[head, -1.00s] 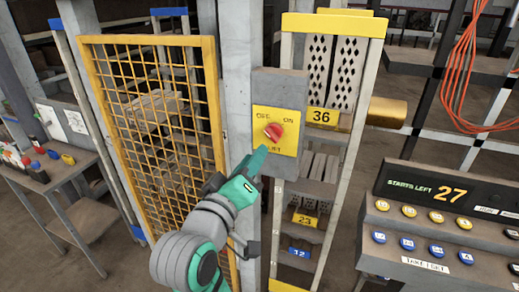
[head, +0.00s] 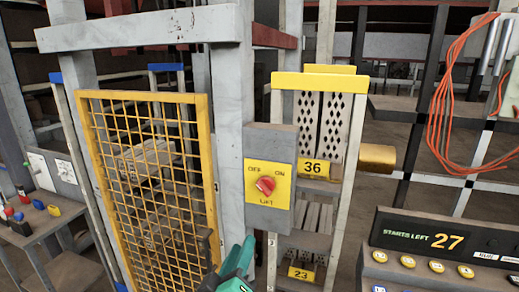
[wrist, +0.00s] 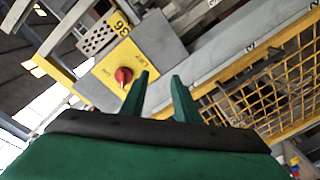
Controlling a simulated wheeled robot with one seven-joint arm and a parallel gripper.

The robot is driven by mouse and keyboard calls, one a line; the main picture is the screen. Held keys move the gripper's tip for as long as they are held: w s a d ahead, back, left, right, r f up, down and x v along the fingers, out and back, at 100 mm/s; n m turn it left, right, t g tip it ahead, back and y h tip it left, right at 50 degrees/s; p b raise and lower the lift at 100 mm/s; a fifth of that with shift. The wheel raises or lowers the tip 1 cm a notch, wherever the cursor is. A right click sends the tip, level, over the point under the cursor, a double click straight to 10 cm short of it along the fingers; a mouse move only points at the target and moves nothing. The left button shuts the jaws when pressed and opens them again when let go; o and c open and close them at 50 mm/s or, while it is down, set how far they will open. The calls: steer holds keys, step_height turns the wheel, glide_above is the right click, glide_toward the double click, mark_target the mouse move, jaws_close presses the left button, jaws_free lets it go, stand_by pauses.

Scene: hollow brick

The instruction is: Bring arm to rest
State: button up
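My gripper (head: 241,257) shows at the bottom centre of the head view, below the lift switch box and apart from it. In the wrist view my gripper (wrist: 162,95) has its two green fingers spread with nothing between them. The red lift knob (head: 265,186) sits on a yellow plate (head: 283,170) marked OFF, ON and LIFT. The knob also shows in the wrist view (wrist: 124,75), just left of the fingertips. Most of my arm is below the head view's edge.
A yellow mesh gate (head: 150,190) stands left of the grey post (head: 229,130). A rack (head: 315,82) with hollow bricks and tags 36 and 23 stands right. A control panel (head: 440,252) reading STARTS LEFT 27 is at lower right. A side table (head: 45,225) is at left.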

steer(key=s+f+y, duration=0.1)
steer(key=s+f, duration=0.3)
steer(key=f, duration=0.4)
steer(key=s+f+m+g+y, duration=0.1)
steer(key=s+f+y, duration=0.1)
steer(key=s+f, duration=0.5)
steer(key=s+f+y, duration=0.1)
steer(key=s+f, duration=0.1)
steer(key=f, duration=0.8)
steer(key=s+d+f+m, duration=0.2)
steer(key=s, duration=1)
steer(key=s+d+f+m, duration=0.2)
steer(key=s+f+m, duration=0.1)
steer(key=s, duration=0.9)
steer(key=shift+d+f+g, duration=0.35)
steer(key=shift+g, duration=0.05)
steer(key=shift+s, duration=0.1)
